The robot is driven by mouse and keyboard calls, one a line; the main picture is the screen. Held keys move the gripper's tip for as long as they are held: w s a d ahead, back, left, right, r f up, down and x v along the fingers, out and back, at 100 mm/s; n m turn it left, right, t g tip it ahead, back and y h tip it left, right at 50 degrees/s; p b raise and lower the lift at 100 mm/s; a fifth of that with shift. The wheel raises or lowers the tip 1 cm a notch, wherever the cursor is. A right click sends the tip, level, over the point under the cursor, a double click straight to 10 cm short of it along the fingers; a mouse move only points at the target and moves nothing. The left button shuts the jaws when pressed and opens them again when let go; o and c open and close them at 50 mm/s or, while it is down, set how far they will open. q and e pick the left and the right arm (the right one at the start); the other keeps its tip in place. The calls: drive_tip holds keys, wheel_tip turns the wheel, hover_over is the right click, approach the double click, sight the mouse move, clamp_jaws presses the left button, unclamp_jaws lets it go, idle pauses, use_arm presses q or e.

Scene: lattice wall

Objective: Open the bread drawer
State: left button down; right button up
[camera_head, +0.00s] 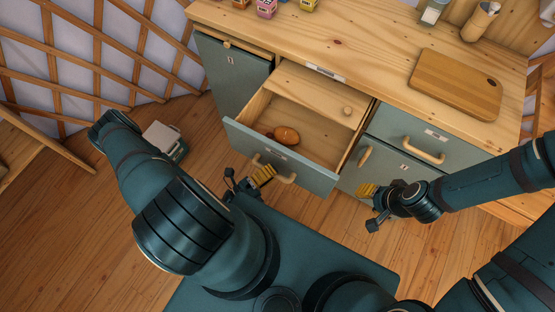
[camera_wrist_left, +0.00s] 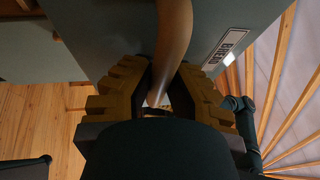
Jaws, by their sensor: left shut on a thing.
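The bread drawer (camera_head: 318,176) is pulled out from the wooden cabinet, with a grey-blue front and bare wood inside. A round brown loaf (camera_head: 287,136) lies in it, with a smaller reddish-brown item beside it. The drawer's curved wooden handle (camera_head: 284,178) is on its front. My left gripper (camera_head: 262,175) is at the handle's left end. In the left wrist view its yellow ridged fingers are shut around the handle (camera_wrist_left: 172,45). My right gripper (camera_head: 367,190) is in front of the cabinet's right part, apart from the drawer; its finger gap is too small to read.
The countertop (camera_head: 370,65) holds a cutting board (camera_head: 455,84), small colourful jars at the back and a utensil holder (camera_head: 480,21). Closed drawer and door fronts (camera_head: 408,136) flank the open drawer. A pale box (camera_head: 163,139) stands on the floor at left.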

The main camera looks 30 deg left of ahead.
use_arm(q)
drive_tip(key=shift+s, duration=0.3)
drive_tip(key=c, duration=0.9)
unclamp_jaws()
drive_tip(key=v, duration=1.2)
drive_tip(key=shift+s, duration=0.1)
